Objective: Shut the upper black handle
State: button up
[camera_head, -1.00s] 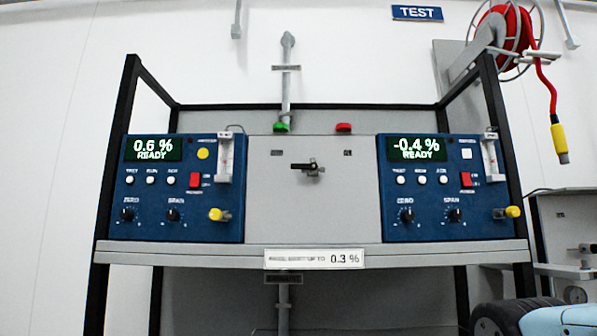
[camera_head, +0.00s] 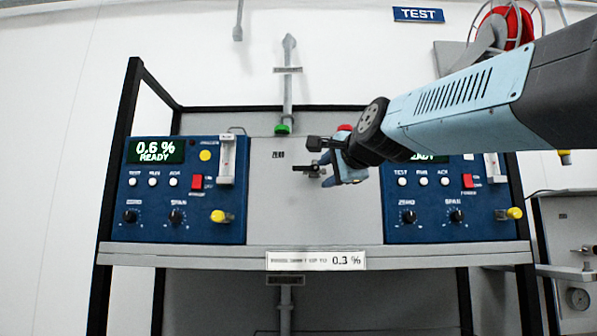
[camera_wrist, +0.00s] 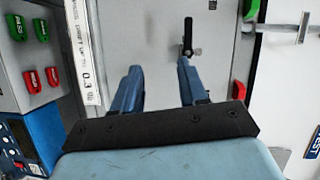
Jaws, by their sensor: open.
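The black handle (camera_head: 304,168) is a short lever on the grey panel between two blue analyser units. It lies about horizontal, its long end pointing left, at its small metal valve fitting. In the wrist view the handle (camera_wrist: 188,36) runs upright in the picture, beyond the fingertips and a little right of the gap's middle. My gripper (camera_head: 330,160) reaches in from the right, in front of the panel, just right of the handle. It is open and empty; both blue fingers show in the wrist view (camera_wrist: 160,68). Whether a finger touches the handle cannot be told.
The left analyser (camera_head: 140,225) reads 0.6 % READY. My arm covers part of the right analyser (camera_head: 430,228). A shelf edge (camera_head: 200,256) runs below.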

aim_at(301, 169)
jog(key=shift+m+t+y, duration=0.3)
jog(key=shift+m+t, duration=0.1)
jog(key=shift+m, duration=0.2)
jog(key=w+a+r, duration=0.1)
jog(key=w+a, duration=0.1)
jog(key=w, duration=0.2)
jog(key=w+a+r, duration=0.1)
jog(key=w+a, duration=0.1)
jog(key=w, duration=0.3)
jog(key=w+a+r, duration=0.1)
jog(key=w+a, duration=0.1)
jog(key=w, duration=0.2)
jog(key=shift+w+r, duration=0.25)
jog(key=shift+r, duration=0.15)
grip_shut()
jog(key=shift+a, duration=0.1)
jog(key=shift+f, duration=0.1)
